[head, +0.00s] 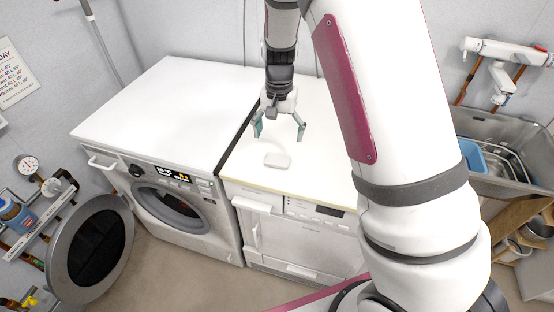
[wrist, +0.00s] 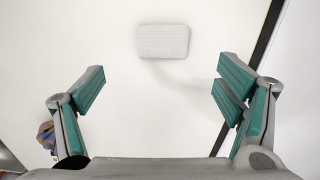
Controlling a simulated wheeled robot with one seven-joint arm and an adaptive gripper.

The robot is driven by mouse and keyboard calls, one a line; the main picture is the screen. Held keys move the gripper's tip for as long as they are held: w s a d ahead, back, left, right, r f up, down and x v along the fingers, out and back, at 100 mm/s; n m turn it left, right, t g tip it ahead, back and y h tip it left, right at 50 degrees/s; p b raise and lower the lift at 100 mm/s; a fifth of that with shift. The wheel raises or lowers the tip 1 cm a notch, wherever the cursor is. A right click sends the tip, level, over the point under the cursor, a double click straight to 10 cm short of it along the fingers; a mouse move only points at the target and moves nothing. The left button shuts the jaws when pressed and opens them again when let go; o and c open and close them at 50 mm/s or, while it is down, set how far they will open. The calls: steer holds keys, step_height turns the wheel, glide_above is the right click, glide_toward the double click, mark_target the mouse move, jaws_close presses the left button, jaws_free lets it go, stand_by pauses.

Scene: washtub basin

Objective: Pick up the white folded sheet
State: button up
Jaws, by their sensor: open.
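The white folded sheet (head: 277,161) is a small pale rounded rectangle lying flat on the white top of the right-hand machine. In the wrist view the sheet (wrist: 163,41) lies near the top middle, beyond the fingertips and apart from them. My gripper (head: 279,130) points down above the machine top, just behind the sheet in the head view. In the wrist view my gripper (wrist: 160,85) has its two green-padded fingers wide apart with nothing between them.
A front-loading washer (head: 165,100) with its round door (head: 91,247) swung open stands on the left. A dark gap separates it from the right-hand machine (head: 290,215). A metal sink (head: 505,140) holding a blue tub (head: 472,156) is on the right. The machine top around the sheet is clear.

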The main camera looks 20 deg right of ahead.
mark_target(277, 158)
steer(key=f+p, duration=0.1)
steer(key=f, duration=0.8)
steer(key=shift+a+f, duration=0.15)
steer(key=shift+a, duration=0.05)
steer(key=shift+c, duration=0.6)
steer(key=c, duration=0.7)
